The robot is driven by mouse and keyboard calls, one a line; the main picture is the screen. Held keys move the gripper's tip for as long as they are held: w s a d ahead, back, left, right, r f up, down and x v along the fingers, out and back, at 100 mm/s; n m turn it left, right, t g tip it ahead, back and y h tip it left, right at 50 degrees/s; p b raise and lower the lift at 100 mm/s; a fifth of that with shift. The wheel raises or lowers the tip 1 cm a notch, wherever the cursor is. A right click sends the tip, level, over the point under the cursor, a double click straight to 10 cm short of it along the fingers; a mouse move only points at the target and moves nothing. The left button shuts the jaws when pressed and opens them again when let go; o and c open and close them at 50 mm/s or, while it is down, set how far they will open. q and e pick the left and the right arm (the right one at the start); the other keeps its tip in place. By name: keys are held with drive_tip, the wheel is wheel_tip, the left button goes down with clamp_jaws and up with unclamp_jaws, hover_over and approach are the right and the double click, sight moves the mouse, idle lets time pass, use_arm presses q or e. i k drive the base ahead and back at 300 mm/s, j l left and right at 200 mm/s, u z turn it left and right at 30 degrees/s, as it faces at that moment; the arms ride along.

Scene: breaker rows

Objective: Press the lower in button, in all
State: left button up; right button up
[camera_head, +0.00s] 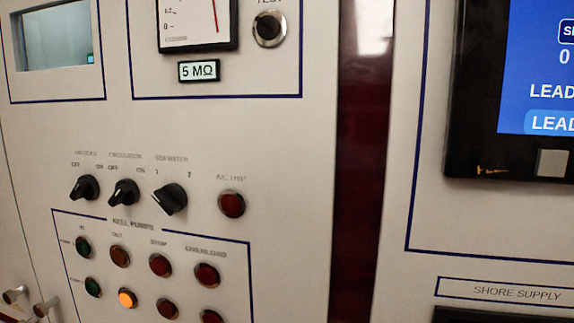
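The lower in button (93,287) is a dark green round button in a metal ring, unlit, in the second row of the boxed button group at the lower left. The upper in button (84,247) is also green and unlit, just above it under the "IN" label. To the right of the lower in button is the lower out button (127,297), which glows orange. The upper out button (120,256) is dull brown-orange and unlit. Neither of my grippers shows in the head view.
Red stop buttons (160,265) and red overload lamps (206,275) stand right of these. Black rotary knobs (124,193) and a red lamp (231,204) sit above. A dark red gap (362,200) separates the right panel with its blue screen (535,70). Door knobs (45,308) are lower left.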

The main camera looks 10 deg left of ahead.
sight(91, 288)
drive_tip(key=u, duration=1.35)
